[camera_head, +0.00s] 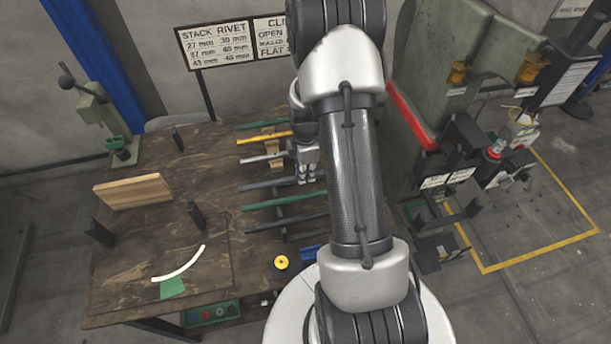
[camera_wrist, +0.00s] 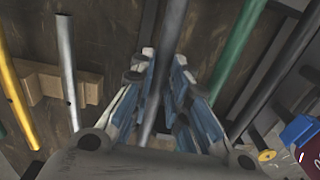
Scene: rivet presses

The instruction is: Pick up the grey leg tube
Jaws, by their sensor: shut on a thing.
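My gripper (camera_head: 306,178) is over the row of tubes on the wooden workbench (camera_head: 140,235). In the wrist view my gripper's fingers (camera_wrist: 164,64) are closed around a grey tube (camera_wrist: 173,28), which runs lengthwise between them. In the head view this grey tube (camera_head: 265,185) extends left from the gripper. I cannot tell whether it rests on its support or is slightly raised. A lighter grey tube (camera_wrist: 67,62) lies apart to the left in the wrist view, and it also shows in the head view (camera_head: 258,159).
A yellow tube (camera_head: 262,138) and a green tube (camera_head: 258,124) lie behind; another green tube (camera_head: 262,203) and a dark tube (camera_head: 270,224) lie in front. A wooden block (camera_head: 133,191) and yellow ring (camera_head: 281,262) are on the bench. A large press (camera_head: 445,80) stands right.

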